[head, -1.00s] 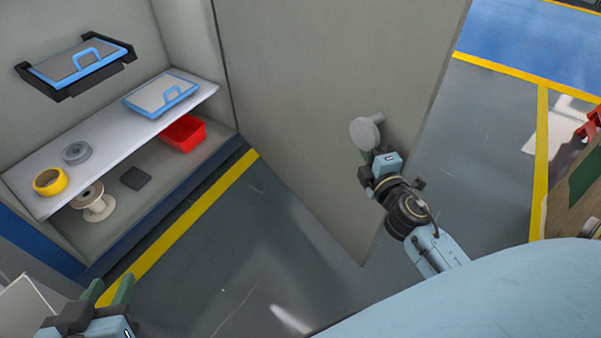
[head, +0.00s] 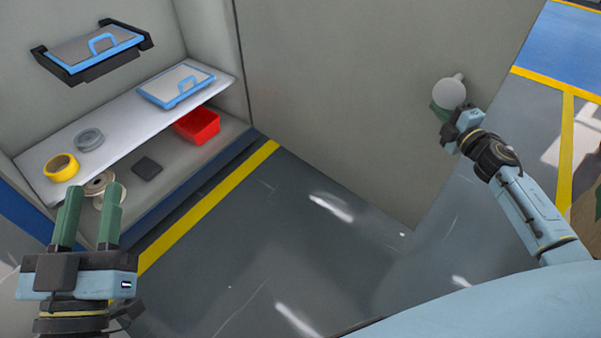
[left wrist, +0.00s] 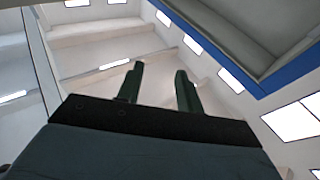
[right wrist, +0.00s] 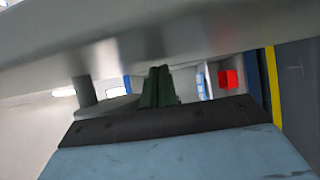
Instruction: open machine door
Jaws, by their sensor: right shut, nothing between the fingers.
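The grey machine door (head: 350,90) stands swung open to the right of the cabinet. Its round pale handle knob (head: 449,93) sits near the door's outer edge. My right gripper (head: 442,110) is at the knob, just below and partly behind it; whether it touches is hard to tell. In the right wrist view its green fingers (right wrist: 158,87) are together with nothing between them, beside the handle (right wrist: 108,105) and under the blurred door (right wrist: 170,35). My left gripper (head: 88,215) is open and empty in front of the cabinet; its parted fingers also show in the left wrist view (left wrist: 158,88).
The open cabinet has a shelf (head: 122,128) with yellow tape (head: 61,167), a grey roll (head: 89,139) and a blue-framed panel (head: 177,85). Below are a red bin (head: 197,125), a dark block (head: 147,167) and a spool (head: 99,186). The floor (head: 290,225) before the cabinet is clear.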

